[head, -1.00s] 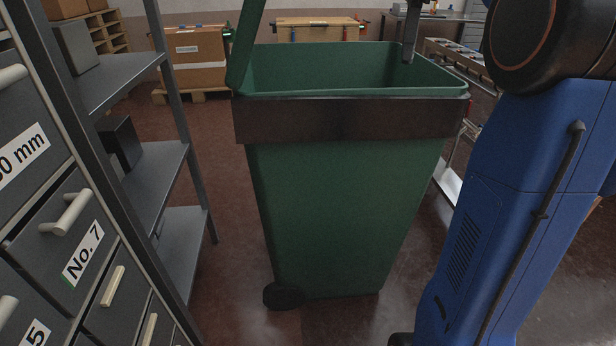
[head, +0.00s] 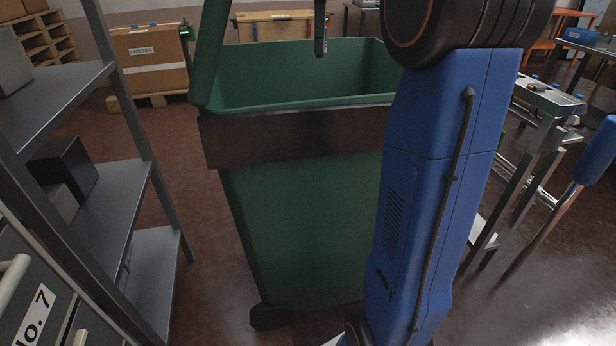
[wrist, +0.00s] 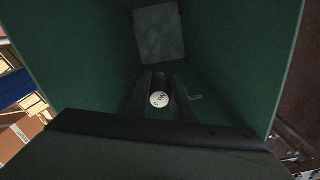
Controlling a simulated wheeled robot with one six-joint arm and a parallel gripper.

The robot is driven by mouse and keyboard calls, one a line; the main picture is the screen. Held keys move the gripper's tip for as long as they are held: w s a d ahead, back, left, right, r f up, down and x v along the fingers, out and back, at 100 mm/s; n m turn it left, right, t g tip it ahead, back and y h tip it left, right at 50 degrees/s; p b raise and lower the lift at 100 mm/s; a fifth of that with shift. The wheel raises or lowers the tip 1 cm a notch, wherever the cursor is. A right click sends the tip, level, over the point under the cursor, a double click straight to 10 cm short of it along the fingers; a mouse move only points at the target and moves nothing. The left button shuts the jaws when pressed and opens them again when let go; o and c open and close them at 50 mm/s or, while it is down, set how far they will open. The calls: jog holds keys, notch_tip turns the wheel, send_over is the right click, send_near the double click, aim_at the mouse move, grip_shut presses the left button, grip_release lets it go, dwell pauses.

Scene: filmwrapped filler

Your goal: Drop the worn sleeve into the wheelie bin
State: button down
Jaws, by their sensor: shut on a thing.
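The green wheelie bin (head: 300,220) stands upright with its lid (head: 209,50) swung open on the left. My gripper (head: 320,45), partly cut off by the top edge, hangs above the bin's mouth in the head view. In the wrist view my gripper (wrist: 161,84) is shut on a small piece with a round white marked face, taken to be the worn sleeve (wrist: 159,99). The marking is too small to read surely. The bin's green inner walls (wrist: 85,60) surround the fingers in that view, with a paler floor (wrist: 160,32) beyond. The sleeve cannot be made out in the head view.
A grey shelf rack (head: 95,85) and a drawer cabinet (head: 30,290) stand close on the left. A carton (head: 150,60) on a pallet is behind. A metal-framed cart (head: 535,110) stands right of the bin. My blue arm hides the bin's right side.

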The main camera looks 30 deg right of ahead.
aim_at(320, 57)
jog(key=shift+f, duration=1.75)
jog(key=c, duration=1.5)
grip_release()
jog(key=shift+o, duration=0.2)
